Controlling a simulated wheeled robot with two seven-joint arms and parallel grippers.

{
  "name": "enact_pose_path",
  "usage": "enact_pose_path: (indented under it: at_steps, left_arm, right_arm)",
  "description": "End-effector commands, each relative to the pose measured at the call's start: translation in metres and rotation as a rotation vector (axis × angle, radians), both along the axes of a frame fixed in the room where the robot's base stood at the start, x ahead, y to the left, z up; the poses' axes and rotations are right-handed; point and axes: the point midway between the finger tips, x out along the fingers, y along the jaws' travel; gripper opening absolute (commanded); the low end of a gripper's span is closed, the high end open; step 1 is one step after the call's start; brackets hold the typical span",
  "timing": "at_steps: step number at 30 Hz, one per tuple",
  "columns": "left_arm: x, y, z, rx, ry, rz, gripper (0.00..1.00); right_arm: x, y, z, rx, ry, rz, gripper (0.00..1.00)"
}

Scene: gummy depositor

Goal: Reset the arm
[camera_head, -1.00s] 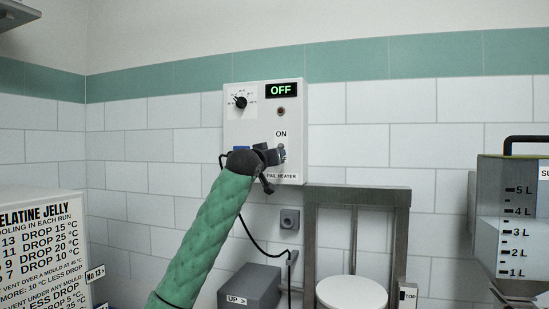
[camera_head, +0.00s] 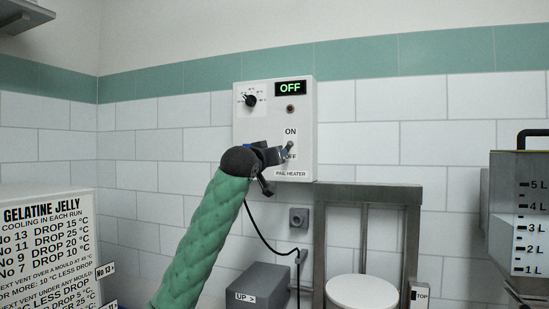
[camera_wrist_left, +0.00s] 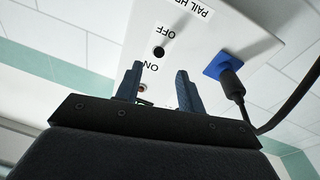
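The white pail heater box (camera_head: 245,125) hangs on the tiled wall. Its display (camera_head: 290,88) reads OFF in green. Below is a small switch (camera_head: 290,146) between the ON and OFF labels. My left gripper (camera_head: 281,154) is in front of the box's lower part, close to the switch, and covers part of the box. In the left wrist view my left gripper (camera_wrist_left: 159,72) has its two fingers apart with nothing between them. The dark round switch (camera_wrist_left: 158,52) lies just beyond the fingertips. My right gripper is not in view.
A dial (camera_head: 250,100) is on the box's upper left. A blue plug (camera_wrist_left: 226,65) with a black cable enters the box near the fingers. A metal frame (camera_head: 412,240) stands below right, a grey UP box (camera_head: 258,285) below, a measuring container (camera_head: 510,220) at right.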

Motion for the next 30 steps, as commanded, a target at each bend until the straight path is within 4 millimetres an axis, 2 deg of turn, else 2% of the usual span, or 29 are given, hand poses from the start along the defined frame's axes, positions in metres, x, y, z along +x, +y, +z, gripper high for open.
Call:
enact_pose_path:
  at_steps: [8,14,17,23,30]
  left_arm:
    - [0.000,0.000,0.000,0.025,-0.008,0.003,0.39]
    - [0.001,0.006,-0.011,0.161,0.008,0.050,0.39]
    - [-0.013,0.011,-0.009,0.253,-0.002,0.085,0.39]
    - [-0.056,0.031,0.008,0.378,-0.042,0.159,0.39]
    - [-0.070,0.046,-0.038,0.436,0.004,0.191,0.39]
  right_arm:
    - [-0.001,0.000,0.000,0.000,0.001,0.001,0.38]
    - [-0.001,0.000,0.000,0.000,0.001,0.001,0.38]
    - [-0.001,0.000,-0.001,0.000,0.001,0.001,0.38]
    - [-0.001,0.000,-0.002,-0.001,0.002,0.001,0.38]
    - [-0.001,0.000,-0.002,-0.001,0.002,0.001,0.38]
